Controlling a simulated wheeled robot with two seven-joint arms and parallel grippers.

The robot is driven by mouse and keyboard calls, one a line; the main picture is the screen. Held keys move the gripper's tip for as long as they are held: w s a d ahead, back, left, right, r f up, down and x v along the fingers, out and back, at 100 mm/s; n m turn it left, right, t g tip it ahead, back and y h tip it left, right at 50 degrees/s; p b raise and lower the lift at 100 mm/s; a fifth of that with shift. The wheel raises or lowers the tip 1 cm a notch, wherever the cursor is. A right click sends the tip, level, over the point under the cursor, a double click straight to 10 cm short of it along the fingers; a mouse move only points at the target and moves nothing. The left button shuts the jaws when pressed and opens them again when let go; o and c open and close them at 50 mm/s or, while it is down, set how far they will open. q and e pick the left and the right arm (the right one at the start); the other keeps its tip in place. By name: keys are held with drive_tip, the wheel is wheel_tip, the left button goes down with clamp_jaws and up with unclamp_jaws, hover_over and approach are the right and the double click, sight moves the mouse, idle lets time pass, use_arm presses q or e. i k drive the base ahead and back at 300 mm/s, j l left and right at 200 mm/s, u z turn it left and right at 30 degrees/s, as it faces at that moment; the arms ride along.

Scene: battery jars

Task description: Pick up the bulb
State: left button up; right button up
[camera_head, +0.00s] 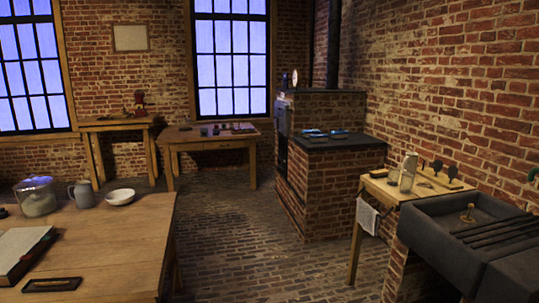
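I cannot make out a bulb for certain in the head view. Small items too tiny to identify lie on the far wooden table (212,138) below the middle window. Pale, glassy vessels (408,174) stand on the small side table (402,193) at the right, with dark round-headed pieces beside them. Neither of my grippers is in view.
A brick stove (335,190) and dark sink (440,232) stand right. Brick floor (235,245) is clear between.

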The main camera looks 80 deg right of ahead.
sight(437, 164)
drive_tip(key=z, duration=3.9)
